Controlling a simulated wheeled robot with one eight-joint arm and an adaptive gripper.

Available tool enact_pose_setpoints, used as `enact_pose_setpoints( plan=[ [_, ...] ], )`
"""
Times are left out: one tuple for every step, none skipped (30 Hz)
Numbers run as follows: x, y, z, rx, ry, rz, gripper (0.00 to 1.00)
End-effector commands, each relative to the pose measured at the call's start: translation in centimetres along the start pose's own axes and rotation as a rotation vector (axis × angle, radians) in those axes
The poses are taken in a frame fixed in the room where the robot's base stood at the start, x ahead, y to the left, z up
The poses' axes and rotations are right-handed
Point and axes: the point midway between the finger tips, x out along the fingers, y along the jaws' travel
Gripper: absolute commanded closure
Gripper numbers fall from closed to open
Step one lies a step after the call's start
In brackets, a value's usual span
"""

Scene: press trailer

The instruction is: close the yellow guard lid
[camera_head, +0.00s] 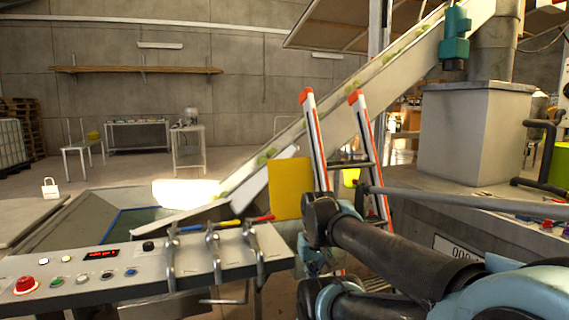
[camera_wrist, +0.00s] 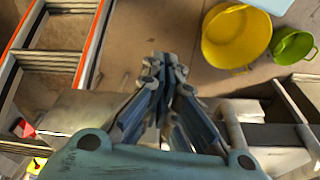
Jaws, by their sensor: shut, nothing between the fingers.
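A flat yellow panel (camera_head: 290,188), which looks like the guard lid, stands upright beyond the right end of the grey control console. Its hinge and lower edge are hard to make out. My gripper (camera_wrist: 166,62) is shut and empty in the wrist view, its fingertips close together above the floor. In the head view my dark arm reaches in from the right. Its wrist end is just right of and below the yellow panel, with no clear contact. The fingers are mostly hidden there. I cannot tell whether a small yellow patch in the wrist view (camera_wrist: 38,162) is the panel.
The control console (camera_head: 200,262) has several buttons and curved metal handles. An orange-and-white ladder (camera_head: 315,140) stands behind my wrist. A conveyor (camera_head: 330,110) slopes up behind it. Yellow (camera_wrist: 235,68) and green (camera_wrist: 293,46) tubs are on the floor.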

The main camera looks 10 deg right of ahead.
Motion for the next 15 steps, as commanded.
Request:
enact_pose_setpoints(
  plan=[
    [-0.8, 0.0, -0.8, -0.001, 0.001, -0.001, 1.00],
    [-1.2, 0.0, -1.4, -0.003, 0.002, -0.001, 1.00],
    [-1.9, 0.0, -2.2, -0.005, 0.002, -0.002, 1.00],
    [-2.5, -0.3, -2.9, -0.008, 0.003, -0.003, 1.00],
    [-3.2, -0.4, -3.6, -0.012, 0.004, -0.004, 1.00],
    [-4.2, -0.5, -4.7, -0.016, 0.006, -0.005, 1.00],
    [-4.9, -0.5, -5.6, -0.018, 0.007, -0.005, 1.00],
    [-5.5, -0.4, -6.5, -0.020, 0.009, -0.006, 1.00],
    [-6.5, -0.4, -7.7, -0.023, 0.011, -0.007, 1.00],
    [-7.2, -0.4, -8.6, -0.025, 0.012, -0.008, 1.00],
    [-7.8, -0.4, -9.5, -0.028, 0.013, -0.009, 1.00],
    [-8.7, -0.4, -10.7, -0.031, 0.015, -0.010, 1.00],
    [-9.3, -0.4, -11.6, -0.034, 0.016, -0.011, 1.00],
    [-9.9, -0.3, -12.5, -0.037, 0.017, -0.011, 1.00],
    [-10.7, -0.3, -13.8, -0.040, 0.019, -0.013, 1.00]
  ],
)
